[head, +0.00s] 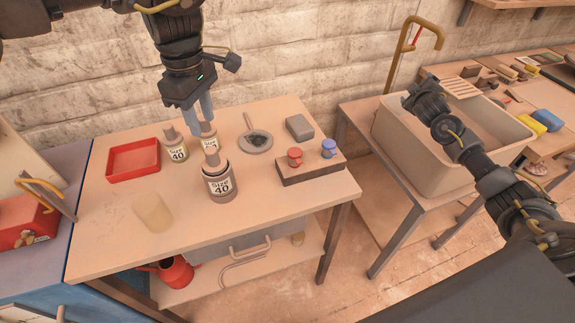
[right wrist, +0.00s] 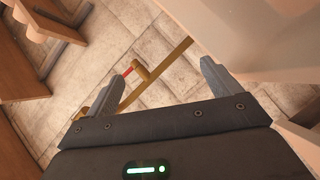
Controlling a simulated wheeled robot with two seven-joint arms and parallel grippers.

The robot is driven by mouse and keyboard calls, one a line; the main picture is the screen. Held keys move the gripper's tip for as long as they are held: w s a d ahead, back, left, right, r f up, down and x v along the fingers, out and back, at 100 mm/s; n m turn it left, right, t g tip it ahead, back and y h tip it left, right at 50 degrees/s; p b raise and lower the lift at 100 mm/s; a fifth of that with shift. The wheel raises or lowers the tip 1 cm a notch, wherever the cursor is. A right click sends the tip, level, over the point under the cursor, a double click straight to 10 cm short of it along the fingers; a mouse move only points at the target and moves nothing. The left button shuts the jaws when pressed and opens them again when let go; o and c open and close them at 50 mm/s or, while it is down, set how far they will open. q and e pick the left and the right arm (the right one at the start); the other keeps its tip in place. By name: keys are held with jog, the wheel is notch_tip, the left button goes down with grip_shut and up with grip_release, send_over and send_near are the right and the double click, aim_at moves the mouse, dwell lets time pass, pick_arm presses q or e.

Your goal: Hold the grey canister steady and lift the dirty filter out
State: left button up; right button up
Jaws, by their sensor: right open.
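The grey canister (head: 221,186), labelled "Size 40", stands upright near the middle of the table in the head view. A filter with a knobbed top (head: 212,157) sits in its mouth; its lower part is hidden. My left gripper (head: 201,128) points down behind and above the canister, fingers apart. Its tips are close to the knob of a smaller labelled filter (head: 209,140); I cannot tell whether they touch. Another "Size 40" filter (head: 175,151) stands to the left. My right gripper (right wrist: 163,88) is open and empty in the right wrist view, away from the table.
A red tray (head: 133,174) lies at the table's left. A pale cup (head: 153,213) stands front left. A sink (head: 393,148) stands farther right.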

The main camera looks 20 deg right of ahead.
jog(key=w+a+r+n+t+y, duration=0.15)
jog(key=a+y, duration=0.25)
jog(key=a, duration=0.5)
jog(key=w+a+r+n+t+y, duration=0.1)
jog(key=w+a+r+y, duration=0.15)
jog(key=a, duration=0.55)
jog(key=w+a+r+n+t+y, duration=0.1)
jog(key=w+a+r+y, duration=0.2)
jog(key=a, duration=0.6)
jog(key=s+a+r+n+g+y, duration=0.25)
jog(key=a+y, duration=0.25)
jog(key=a, duration=0.5)
jog(key=s+a+r+n+g+y, duration=0.1)
jog(key=s+a+r+y, duration=0.15)
jog(key=a+y, duration=0.55)
jog(key=s+a+n+g, duration=0.1)
jog(key=s+a+g, duration=0.1)
jog(key=s+a, duration=0.3)
pick_arm(q)
jog(key=shift+a, duration=0.1)
pick_arm(e)
jog(key=g+h, duration=0.2)
jog(key=g, duration=0.3)
send_near(219, 178)
jog(key=w+f, duration=0.3)
jog(key=w, duration=0.1)
jog(key=shift+g, duration=0.4)
jog(key=x, duration=1)
jog(key=shift+w+a+f, duration=0.1)
jog(key=shift+f, duration=0.3)
